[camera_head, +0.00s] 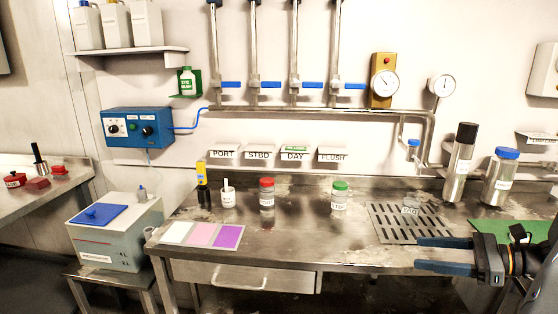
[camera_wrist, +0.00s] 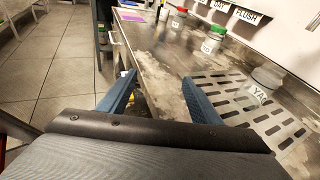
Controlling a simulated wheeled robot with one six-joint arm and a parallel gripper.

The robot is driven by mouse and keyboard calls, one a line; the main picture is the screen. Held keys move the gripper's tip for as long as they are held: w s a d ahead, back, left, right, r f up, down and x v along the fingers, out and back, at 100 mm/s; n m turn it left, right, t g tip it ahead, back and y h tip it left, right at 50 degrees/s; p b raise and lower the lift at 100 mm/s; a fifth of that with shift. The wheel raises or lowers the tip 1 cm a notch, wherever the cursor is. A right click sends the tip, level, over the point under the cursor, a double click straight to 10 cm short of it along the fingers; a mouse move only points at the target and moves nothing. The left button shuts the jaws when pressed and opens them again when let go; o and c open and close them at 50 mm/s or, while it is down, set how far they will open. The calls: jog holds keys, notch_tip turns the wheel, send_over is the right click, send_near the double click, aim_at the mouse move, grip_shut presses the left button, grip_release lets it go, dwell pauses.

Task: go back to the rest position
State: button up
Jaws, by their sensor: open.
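My gripper (camera_head: 447,256) is at the lower right of the head view, in front of the bench's right part. Its two blue-grey fingers point left and are spread apart with nothing between them. In the wrist view my gripper (camera_wrist: 165,100) shows the same open fingers, over the bench's front edge and the floor. The steel bench (camera_head: 330,247) runs across the head view. The drain grate (camera_head: 395,228) lies just behind the fingers, with a clear jar (camera_head: 410,208) on it.
A red-lidded jar (camera_head: 267,193), a green-lidded jar (camera_head: 340,195) and a white cup (camera_head: 228,196) stand on the bench. Coloured cards (camera_head: 203,234) lie at its front left. Tall bottles (camera_head: 461,165) stand at the right. Floor (camera_wrist: 60,60) left of the bench is clear.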

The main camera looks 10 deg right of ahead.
jog(key=s+a+n+g+h, duration=0.3)
jog(key=a+n+h, duration=0.1)
jog(key=a+n, duration=0.4)
jog(key=s+a+f+n+g+h, duration=0.1)
jog(key=s+a+n+g+h, duration=0.2)
jog(key=a+n, duration=0.5)
jog(key=s+a+n+g+h, duration=0.2)
jog(key=a+n+g+h, duration=0.1)
jog(key=a+n, duration=0.5)
jog(key=shift+s+a+f+n+h, duration=0.25)
jog(key=shift+s+a+n+h, duration=0.15)
jog(key=shift+h, duration=0.4)
jog(key=shift+d, duration=0.1)
